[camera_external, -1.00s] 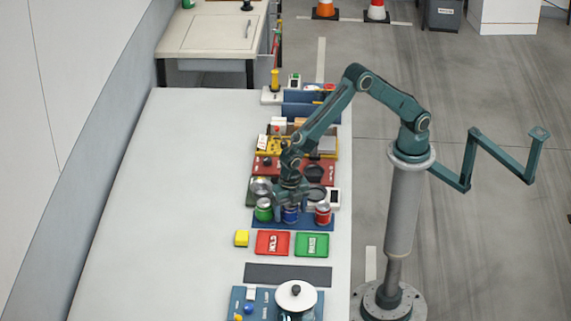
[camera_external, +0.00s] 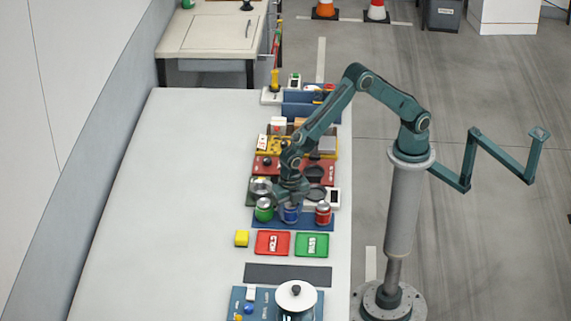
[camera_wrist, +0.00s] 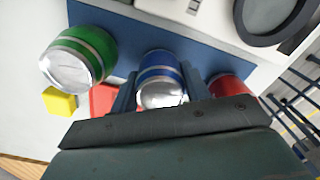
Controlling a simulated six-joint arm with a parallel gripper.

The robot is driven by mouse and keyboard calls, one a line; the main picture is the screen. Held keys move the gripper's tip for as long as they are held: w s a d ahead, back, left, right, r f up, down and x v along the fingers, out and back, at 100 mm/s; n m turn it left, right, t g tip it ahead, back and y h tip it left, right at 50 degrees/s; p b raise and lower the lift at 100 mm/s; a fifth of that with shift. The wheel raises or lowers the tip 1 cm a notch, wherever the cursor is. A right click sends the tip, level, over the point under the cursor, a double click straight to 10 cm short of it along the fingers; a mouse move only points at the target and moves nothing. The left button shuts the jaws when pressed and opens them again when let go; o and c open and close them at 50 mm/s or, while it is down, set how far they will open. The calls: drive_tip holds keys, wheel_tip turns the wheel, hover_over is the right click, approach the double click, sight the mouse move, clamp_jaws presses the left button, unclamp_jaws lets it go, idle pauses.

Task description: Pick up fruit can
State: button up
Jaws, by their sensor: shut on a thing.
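Three cans stand in a row on a blue tray (camera_external: 270,224): a green can (camera_external: 264,209), a blue can (camera_external: 290,214) and a red can (camera_external: 322,213). No label shows which one is the fruit can. My gripper (camera_external: 290,205) points down over the middle can. In the wrist view its two fingers (camera_wrist: 160,92) are shut on the sides of the blue can (camera_wrist: 161,70), which still appears to be at tray level. The green can (camera_wrist: 90,48) stands to the left, and the red can (camera_wrist: 228,86) to the right is partly hidden by a finger.
A red tray (camera_external: 272,243) and a green tray (camera_external: 312,245) lie in front of the cans, with a yellow block (camera_external: 241,238) to their left. Dark round dishes and a white device (camera_external: 334,198) are close behind. The left part of the table (camera_external: 165,220) is clear.

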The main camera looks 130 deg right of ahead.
sight(290, 203)
wheel_tip(290, 203, up, 20)
idle(0.6)
idle(0.5)
drive_tip(key=d+r+m, duration=0.4)
drive_tip(key=d+m, duration=0.1)
drive_tip(key=d, duration=0.9)
wheel_tip(290, 203, down, 20)
drive_tip(key=shift+r, duration=0.1)
idle(0.7)
drive_tip(key=shift+f, duration=0.7)
